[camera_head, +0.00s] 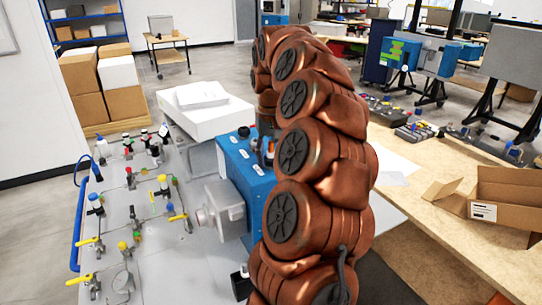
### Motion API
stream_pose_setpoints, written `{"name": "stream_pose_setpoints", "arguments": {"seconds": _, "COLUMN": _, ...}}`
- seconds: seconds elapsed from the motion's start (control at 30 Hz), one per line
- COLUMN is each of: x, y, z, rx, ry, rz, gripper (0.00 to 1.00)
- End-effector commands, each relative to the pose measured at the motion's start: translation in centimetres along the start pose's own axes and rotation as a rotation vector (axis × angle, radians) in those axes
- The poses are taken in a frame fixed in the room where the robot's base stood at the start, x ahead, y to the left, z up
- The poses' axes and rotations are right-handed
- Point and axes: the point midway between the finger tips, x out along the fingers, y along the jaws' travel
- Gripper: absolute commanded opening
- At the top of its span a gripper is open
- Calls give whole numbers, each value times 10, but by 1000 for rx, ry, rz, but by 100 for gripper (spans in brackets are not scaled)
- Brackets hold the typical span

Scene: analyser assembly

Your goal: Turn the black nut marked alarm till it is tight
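My copper-coloured arm rises through the middle and bends over at the top. Its far end comes down behind the nearer links, above a blue box (245,172) with white labels. My gripper (268,138) is mostly hidden there; only a dark part shows, and its fingers cannot be made out. A small dark fitting (243,132) stands on top of the blue box, close to the left of my gripper. I cannot tell whether it is the black nut, and no alarm marking is readable. Whether my gripper touches anything is hidden.
A grey housing (222,209) joins the blue box on the left. The grey panel (165,262) carries several valves and tubes with yellow, red and blue handles. A white box (205,115) stands behind. A wooden table (440,235) with an open carton (505,203) is at right.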

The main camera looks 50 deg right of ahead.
Motion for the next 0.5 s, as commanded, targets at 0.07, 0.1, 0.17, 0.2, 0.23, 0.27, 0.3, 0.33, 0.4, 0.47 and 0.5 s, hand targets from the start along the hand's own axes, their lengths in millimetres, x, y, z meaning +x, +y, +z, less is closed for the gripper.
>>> {"name": "stream_pose_setpoints", "arguments": {"seconds": 0.07, "x": 0, "y": 0, "z": 0, "rx": 0, "ry": 0, "rz": 0, "gripper": 37}}
{"name": "stream_pose_setpoints", "arguments": {"seconds": 0.1, "x": 0, "y": 0, "z": 0, "rx": 0, "ry": 0, "rz": 0, "gripper": 32}}
{"name": "stream_pose_setpoints", "arguments": {"seconds": 0.17, "x": 0, "y": 0, "z": 0, "rx": 0, "ry": 0, "rz": 0, "gripper": 26}}
{"name": "stream_pose_setpoints", "arguments": {"seconds": 0.2, "x": 0, "y": 0, "z": 0, "rx": 0, "ry": 0, "rz": 0, "gripper": 22}}
{"name": "stream_pose_setpoints", "arguments": {"seconds": 0.23, "x": 0, "y": 0, "z": 0, "rx": 0, "ry": 0, "rz": 0, "gripper": 19}}
{"name": "stream_pose_setpoints", "arguments": {"seconds": 0.27, "x": 0, "y": 0, "z": 0, "rx": 0, "ry": 0, "rz": 0, "gripper": 16}}
{"name": "stream_pose_setpoints", "arguments": {"seconds": 0.3, "x": 0, "y": 0, "z": 0, "rx": 0, "ry": 0, "rz": 0, "gripper": 12}}
{"name": "stream_pose_setpoints", "arguments": {"seconds": 0.33, "x": 0, "y": 0, "z": 0, "rx": 0, "ry": 0, "rz": 0, "gripper": 8}}
{"name": "stream_pose_setpoints", "arguments": {"seconds": 0.4, "x": 0, "y": 0, "z": 0, "rx": 0, "ry": 0, "rz": 0, "gripper": 1}}
{"name": "stream_pose_setpoints", "arguments": {"seconds": 0.47, "x": 0, "y": 0, "z": 0, "rx": 0, "ry": 0, "rz": 0, "gripper": 0}}
{"name": "stream_pose_setpoints", "arguments": {"seconds": 0.5, "x": 0, "y": 0, "z": 0, "rx": 0, "ry": 0, "rz": 0, "gripper": 0}}
